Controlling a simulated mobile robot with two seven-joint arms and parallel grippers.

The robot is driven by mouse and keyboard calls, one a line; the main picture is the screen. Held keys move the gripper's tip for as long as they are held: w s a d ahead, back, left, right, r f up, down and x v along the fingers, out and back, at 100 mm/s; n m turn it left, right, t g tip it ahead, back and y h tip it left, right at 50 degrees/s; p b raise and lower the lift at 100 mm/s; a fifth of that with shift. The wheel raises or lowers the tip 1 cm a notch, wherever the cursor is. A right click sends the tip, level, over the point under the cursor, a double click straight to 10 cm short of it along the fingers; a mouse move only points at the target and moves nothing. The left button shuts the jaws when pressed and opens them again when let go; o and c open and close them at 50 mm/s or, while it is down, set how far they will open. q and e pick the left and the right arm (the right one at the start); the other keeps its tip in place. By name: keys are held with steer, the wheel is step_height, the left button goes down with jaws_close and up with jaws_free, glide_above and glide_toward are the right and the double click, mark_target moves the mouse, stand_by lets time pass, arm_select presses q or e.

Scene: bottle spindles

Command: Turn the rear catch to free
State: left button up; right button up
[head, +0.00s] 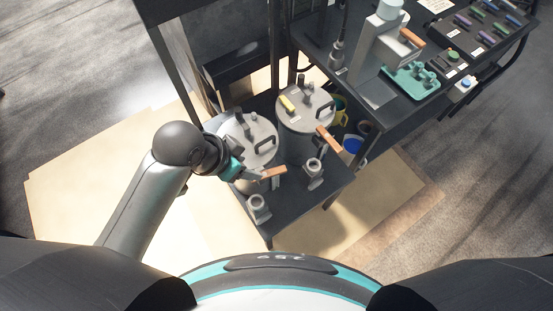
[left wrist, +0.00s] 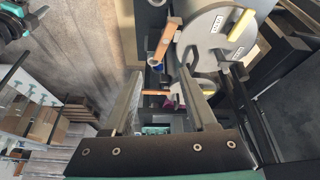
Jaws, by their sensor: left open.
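Two grey lidded canisters stand on the low dark shelf, a nearer one (head: 262,151) and a farther one (head: 298,140). Each has an orange-handled lever at its front side: a nearer lever (head: 273,172) and a farther, rear one (head: 327,139). No label marks either as the rear catch. My left gripper (head: 250,174) is open beside the nearer canister, close to the nearer lever. In the left wrist view an orange lever (left wrist: 165,42) stands ahead beyond the open fingers (left wrist: 161,74), apart from them. Contact with the nearer lever cannot be told. My right gripper is out of view.
Two grey posts, one nearer (head: 259,208) and one farther (head: 314,174), stand at the shelf's front. Above right, a dark bench (head: 377,118) carries a grey machine and a teal tray (head: 408,88). Dark frame uprights rise behind the canisters. The floor at left is open.

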arm_select(q)
steer(key=w+d+m, duration=0.1)
steer(key=w+m, duration=0.1)
steer(key=m, duration=0.1)
steer(key=m+g+b, duration=0.2)
steer(key=b, duration=0.2)
glide_toward(280, 169)
steer(key=shift+h, duration=0.3)
steer(key=x, duration=0.7)
steer(key=shift+a+f, duration=0.1)
steer(key=shift+f, duration=0.35)
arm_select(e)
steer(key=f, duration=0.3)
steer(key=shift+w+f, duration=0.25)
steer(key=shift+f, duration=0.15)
arm_select(q)
jaws_close()
